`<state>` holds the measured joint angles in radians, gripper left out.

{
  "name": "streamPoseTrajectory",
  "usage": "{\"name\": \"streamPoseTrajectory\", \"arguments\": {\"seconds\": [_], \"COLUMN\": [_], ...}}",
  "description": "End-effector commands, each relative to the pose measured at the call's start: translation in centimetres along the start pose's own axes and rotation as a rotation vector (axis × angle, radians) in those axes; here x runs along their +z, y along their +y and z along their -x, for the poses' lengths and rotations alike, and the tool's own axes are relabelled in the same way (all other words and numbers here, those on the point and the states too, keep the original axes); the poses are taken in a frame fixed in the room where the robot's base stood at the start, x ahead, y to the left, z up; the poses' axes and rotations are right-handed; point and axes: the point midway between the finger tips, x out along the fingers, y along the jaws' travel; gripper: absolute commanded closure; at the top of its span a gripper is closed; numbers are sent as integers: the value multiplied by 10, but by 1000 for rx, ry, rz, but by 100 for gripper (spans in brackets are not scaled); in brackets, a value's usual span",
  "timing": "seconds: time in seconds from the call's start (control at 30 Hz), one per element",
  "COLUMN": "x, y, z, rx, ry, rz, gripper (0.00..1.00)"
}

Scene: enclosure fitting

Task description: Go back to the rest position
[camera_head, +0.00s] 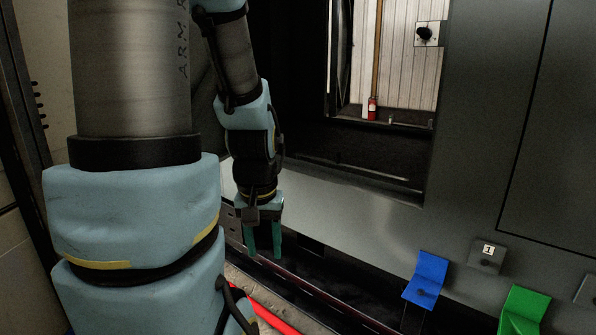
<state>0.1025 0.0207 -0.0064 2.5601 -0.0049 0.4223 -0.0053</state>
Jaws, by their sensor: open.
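My gripper (264,250) hangs at the end of my arm, left of the picture's middle, pointing down. Its two green fingers are apart with a gap between them, and nothing shows in the gap. It is in front of the lower edge of the grey enclosure panel (350,215), below and left of the rectangular opening. My large blue and grey arm links fill the left side and hide what lies behind them.
A blue bracket (427,279) and a green bracket (524,309) are at lower right. A plate marked 1 (487,255) is between them. A black knob (424,33) shows by the opening, with a red cylinder (372,109) inside. A red strip (268,317) lies below my gripper.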

Motion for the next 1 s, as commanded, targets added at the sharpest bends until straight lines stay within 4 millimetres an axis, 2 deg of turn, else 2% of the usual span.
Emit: {"name": "streamPoseTrajectory", "arguments": {"seconds": [0.03,0.4,0.5,0.6,0.7,1.0], "x": [-5,-21,-25,-27,-28,-29], "y": [0,1,1,1,1,1], "z": [34,150,176,194,204,206], "rx": [0,0,0,0,0,0], "ry": [0,1,1,1,0,1], "rz": [0,0,0,-1,-1,-1], "gripper": [50,50,50,50,50,50]}}
